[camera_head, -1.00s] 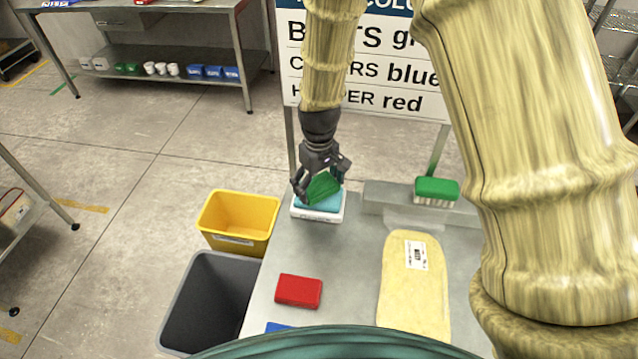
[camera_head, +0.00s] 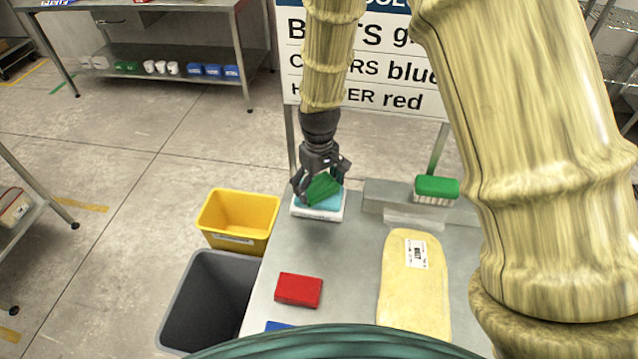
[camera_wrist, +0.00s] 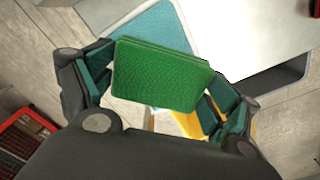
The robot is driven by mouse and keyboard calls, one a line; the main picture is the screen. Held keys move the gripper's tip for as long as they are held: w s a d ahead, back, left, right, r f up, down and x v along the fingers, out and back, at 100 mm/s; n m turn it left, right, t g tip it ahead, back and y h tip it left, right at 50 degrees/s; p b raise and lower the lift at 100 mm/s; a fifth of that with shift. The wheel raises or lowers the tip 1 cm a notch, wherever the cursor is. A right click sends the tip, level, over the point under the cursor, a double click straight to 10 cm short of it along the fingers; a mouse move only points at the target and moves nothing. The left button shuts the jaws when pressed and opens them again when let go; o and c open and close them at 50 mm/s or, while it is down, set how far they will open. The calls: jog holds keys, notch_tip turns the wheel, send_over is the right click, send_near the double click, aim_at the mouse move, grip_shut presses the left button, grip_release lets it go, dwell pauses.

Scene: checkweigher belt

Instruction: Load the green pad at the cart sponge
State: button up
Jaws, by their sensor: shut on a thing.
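My gripper (camera_head: 319,188) is shut on the green pad (camera_head: 324,187), which sits tilted between its fingers. The pad also shows large in the wrist view (camera_wrist: 160,75), between the two fingers. The gripper holds it over the light blue sponge (camera_head: 320,204), which lies on a white base (camera_head: 318,215) at the cart's far left corner. The sponge also shows in the wrist view (camera_wrist: 160,30), behind the pad. Whether the pad touches the sponge I cannot tell.
On the grey cart top (camera_head: 345,260) lie a red pad (camera_head: 298,290), a partly hidden blue item (camera_head: 278,326) and a cream pad with a label (camera_head: 414,290). A green brush (camera_head: 436,189) stands at the back. A yellow bin (camera_head: 240,215) and a grey bin (camera_head: 208,300) stand to the left.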

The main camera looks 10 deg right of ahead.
aim_at(319, 185)
jog(key=shift+f, duration=0.8)
dwell(2.6)
jog(key=shift+r+p, duration=3)
jog(key=shift+r, duration=0.6)
jog(key=shift+f, duration=0.1)
